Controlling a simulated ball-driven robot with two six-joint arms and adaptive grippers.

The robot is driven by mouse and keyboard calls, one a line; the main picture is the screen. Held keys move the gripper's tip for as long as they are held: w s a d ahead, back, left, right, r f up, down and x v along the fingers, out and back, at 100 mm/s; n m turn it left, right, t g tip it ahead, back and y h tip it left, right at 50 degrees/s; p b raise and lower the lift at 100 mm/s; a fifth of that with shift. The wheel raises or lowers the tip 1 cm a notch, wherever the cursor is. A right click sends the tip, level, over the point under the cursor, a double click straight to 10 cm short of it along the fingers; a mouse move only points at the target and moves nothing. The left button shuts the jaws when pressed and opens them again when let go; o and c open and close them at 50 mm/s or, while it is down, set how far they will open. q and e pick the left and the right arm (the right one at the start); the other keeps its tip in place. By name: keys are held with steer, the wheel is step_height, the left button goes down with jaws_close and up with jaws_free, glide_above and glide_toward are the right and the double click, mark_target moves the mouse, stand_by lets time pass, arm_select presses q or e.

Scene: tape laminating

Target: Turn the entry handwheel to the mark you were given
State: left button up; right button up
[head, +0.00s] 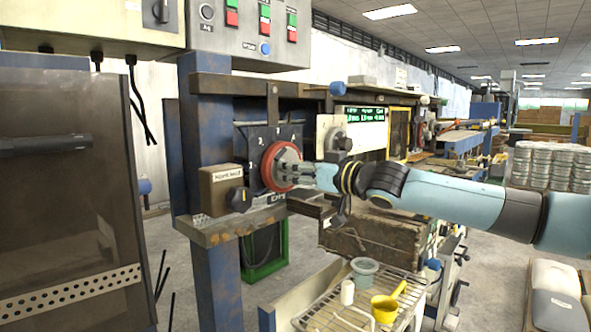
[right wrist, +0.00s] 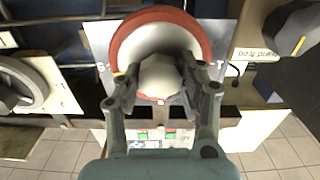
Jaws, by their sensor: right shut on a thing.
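The entry handwheel (head: 270,166) has a red rim and a pale grey face. It stands in front of a dark plate (head: 254,142) with small white marks, of which a 2 and a 3 seem readable; which mark the wheel stands at I cannot tell. My right gripper (head: 308,171) reaches it from the right. In the right wrist view the red rim (right wrist: 160,20) arcs above a pale hub. My right gripper (right wrist: 163,80) is shut with a finger on each side of this hub. My left gripper is not in view.
A brown box (head: 218,190) with a label and black knob sits left of the wheel. A blue post (head: 208,120) stands behind it. A control box (head: 250,30) hangs above. A wire rack (head: 345,318) below carries a grey bucket (head: 364,268) and yellow scoop (head: 387,305).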

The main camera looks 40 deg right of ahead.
steer(key=shift+f+n+b, duration=0.1)
steer(key=shift+n+b, duration=0.45)
steer(key=shift+n, duration=1.15)
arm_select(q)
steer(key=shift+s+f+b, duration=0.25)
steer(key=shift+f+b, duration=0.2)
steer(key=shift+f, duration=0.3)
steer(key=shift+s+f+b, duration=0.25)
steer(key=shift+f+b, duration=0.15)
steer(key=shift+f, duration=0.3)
arm_select(e)
steer(key=shift+n, duration=2.1)
steer(key=o, duration=1.2)
steer(key=shift+s, duration=0.1)
step_height(320, 180, up, 10)
steer(key=shift+r, duration=0.1)
